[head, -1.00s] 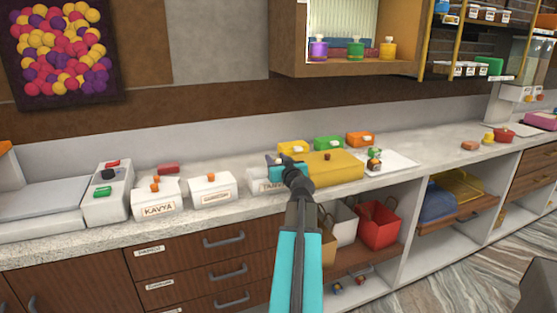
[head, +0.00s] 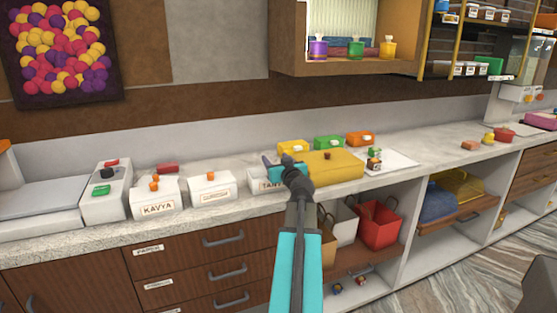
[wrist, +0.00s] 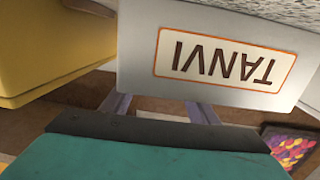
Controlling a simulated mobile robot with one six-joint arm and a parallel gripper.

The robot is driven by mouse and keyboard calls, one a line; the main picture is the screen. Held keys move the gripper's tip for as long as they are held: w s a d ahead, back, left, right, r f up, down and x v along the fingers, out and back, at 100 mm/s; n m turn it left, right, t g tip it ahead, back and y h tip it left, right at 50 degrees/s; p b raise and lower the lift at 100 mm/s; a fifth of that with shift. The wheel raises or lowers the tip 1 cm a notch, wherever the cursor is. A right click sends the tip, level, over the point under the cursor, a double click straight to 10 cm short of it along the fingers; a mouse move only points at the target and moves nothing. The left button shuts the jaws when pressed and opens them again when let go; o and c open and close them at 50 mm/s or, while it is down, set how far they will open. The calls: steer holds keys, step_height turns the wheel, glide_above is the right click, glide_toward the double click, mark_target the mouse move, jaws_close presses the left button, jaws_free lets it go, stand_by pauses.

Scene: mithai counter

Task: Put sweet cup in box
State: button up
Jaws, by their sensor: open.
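A white box labelled TANVI (wrist: 215,55) fills the top of the wrist view, its label upside down; in the head view the box (head: 258,181) is partly behind my gripper. My gripper (head: 273,168) is at this box, and its two fingers (wrist: 158,108) stand apart with nothing seen between them. Whether it touches the box is unclear. A white box labelled KAVYA (head: 157,198) holds orange pieces, and another labelled white box (head: 211,187) has an orange piece on top. I cannot tell which thing is the sweet cup; small items (head: 374,158) stand on a white sheet.
A yellow box (head: 335,167) lies right of my gripper. Yellow (head: 293,147), green (head: 329,143) and orange (head: 360,139) containers stand behind it. A wall cabinet (head: 345,62) hangs above. The counter's right part is mostly clear.

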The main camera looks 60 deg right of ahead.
steer(key=shift+r+p, duration=0.3)
steer(key=shift+p, duration=0.05)
steer(key=shift+r+p, duration=0.5)
steer(key=shift+p, duration=0.35)
steer(key=v, duration=0.2)
steer(key=shift+s+a+f+b, duration=0.2)
steer(key=shift+s+a+b, duration=0.1)
steer(key=shift+b, duration=0.1)
steer(key=b+v, duration=0.3)
steer(key=v, duration=0.3)
steer(key=shift+s, duration=0.25)
steer(key=b+v, duration=0.2)
steer(key=b, duration=0.3)
steer(key=shift+b, duration=0.4)
steer(key=shift+s+a+r+b, duration=0.15)
steer(key=shift+b, duration=0.2)
